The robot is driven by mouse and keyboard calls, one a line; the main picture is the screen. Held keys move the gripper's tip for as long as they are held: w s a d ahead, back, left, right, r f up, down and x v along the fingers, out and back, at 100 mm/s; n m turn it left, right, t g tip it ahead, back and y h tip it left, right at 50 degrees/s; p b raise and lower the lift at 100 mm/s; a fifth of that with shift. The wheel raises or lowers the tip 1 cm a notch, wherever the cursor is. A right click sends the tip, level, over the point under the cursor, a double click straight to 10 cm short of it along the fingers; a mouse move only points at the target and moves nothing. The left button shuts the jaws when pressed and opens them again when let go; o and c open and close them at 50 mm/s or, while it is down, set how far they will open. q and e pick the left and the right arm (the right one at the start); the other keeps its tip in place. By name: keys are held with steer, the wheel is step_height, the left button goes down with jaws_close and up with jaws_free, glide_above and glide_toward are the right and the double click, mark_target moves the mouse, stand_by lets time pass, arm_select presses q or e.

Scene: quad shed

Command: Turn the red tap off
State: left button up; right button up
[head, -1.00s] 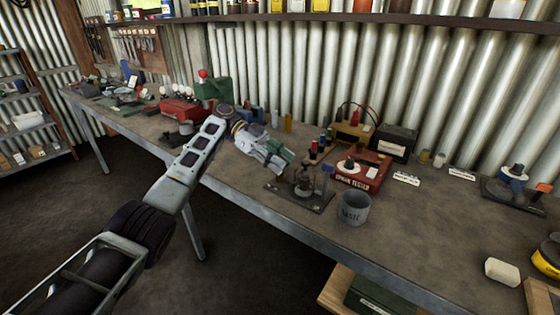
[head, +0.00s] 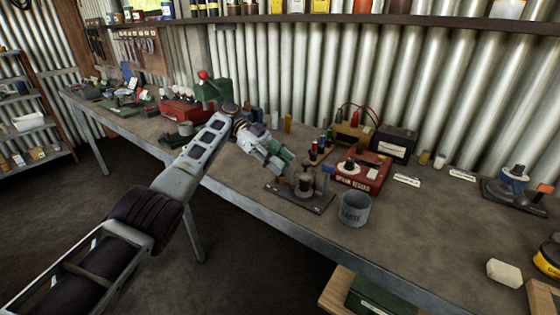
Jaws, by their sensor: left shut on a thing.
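My left gripper (head: 279,164) reaches over the bench from the left. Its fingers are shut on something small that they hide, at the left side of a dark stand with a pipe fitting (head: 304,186). A blue tap handle (head: 328,171) stands up at the right of this fitting. No red handle shows on this stand; the gripper covers its left part. A second stand (head: 512,182) at the far right has a blue top and an orange-red handle (head: 545,188), apart from my gripper. My right gripper is not in view.
A grey tin cup (head: 354,209) stands just right of the near stand. A red tester box (head: 361,172), a yellow box (head: 354,136) and a black battery (head: 395,143) are behind it. The bench (head: 430,220) is clear between cup and far-right stand.

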arm_select(q)
steer(key=o, duration=1)
steer(key=shift+o, duration=0.2)
steer(key=shift+r, duration=4.95)
steer(key=shift+a, duration=0.1)
